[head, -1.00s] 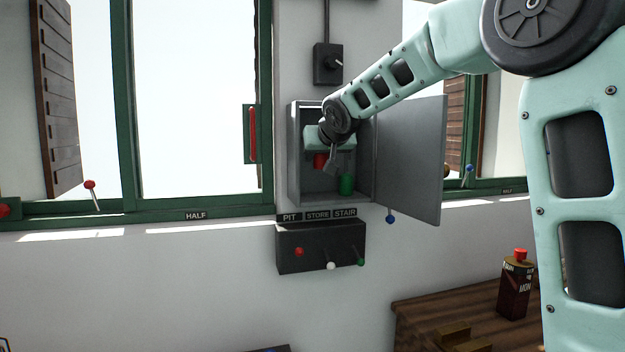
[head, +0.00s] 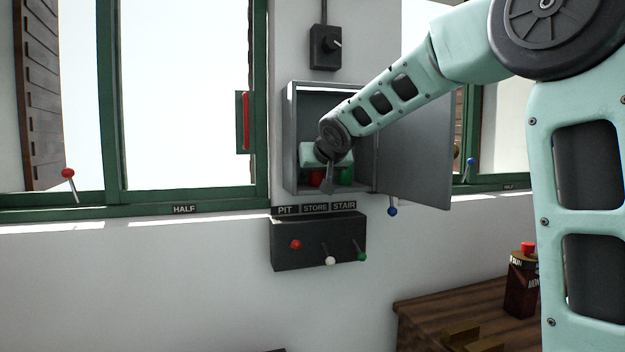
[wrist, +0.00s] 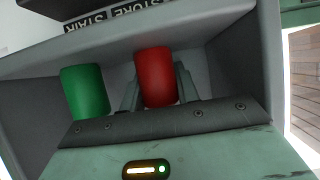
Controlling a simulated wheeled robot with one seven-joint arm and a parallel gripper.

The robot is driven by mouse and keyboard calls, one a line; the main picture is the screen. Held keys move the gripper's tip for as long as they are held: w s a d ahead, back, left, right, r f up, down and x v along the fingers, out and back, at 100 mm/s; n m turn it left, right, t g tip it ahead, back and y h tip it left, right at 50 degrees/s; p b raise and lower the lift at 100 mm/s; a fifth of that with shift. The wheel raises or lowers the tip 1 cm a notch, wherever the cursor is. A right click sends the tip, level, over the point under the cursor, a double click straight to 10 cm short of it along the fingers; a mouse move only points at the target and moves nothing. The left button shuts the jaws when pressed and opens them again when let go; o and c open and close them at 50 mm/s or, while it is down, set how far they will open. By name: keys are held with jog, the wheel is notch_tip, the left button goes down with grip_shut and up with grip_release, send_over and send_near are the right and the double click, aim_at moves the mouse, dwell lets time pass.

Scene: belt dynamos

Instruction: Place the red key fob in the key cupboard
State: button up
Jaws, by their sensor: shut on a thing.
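The grey key cupboard (head: 289,140) hangs on the wall with its door (head: 415,150) swung open to the right. My gripper (head: 322,172) is inside the cupboard, low down, shut on the red key fob (head: 316,179). In the wrist view the red fob (wrist: 156,77) stands between the fingers of my gripper (wrist: 158,88). A green fob (wrist: 85,91) is beside it inside the cupboard, apart from it; in the head view the green fob (head: 346,175) is to its right, partly hidden by my gripper. Whether the red fob touches the cupboard floor I cannot tell.
A dark switch box (head: 318,241) with red, white and green levers is below the cupboard. A black rotary switch (head: 325,47) is above it. A blue-knobbed lever (head: 392,211) hangs under the door. A bottle (head: 522,283) stands on the wooden bench at lower right.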

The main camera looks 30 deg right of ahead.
jog(key=shift+s+r, duration=0.1)
jog(key=shift+s, duration=0.05)
jog(key=o, duration=1)
jog(key=shift+r, duration=0.1)
jog(key=v, duration=1.2)
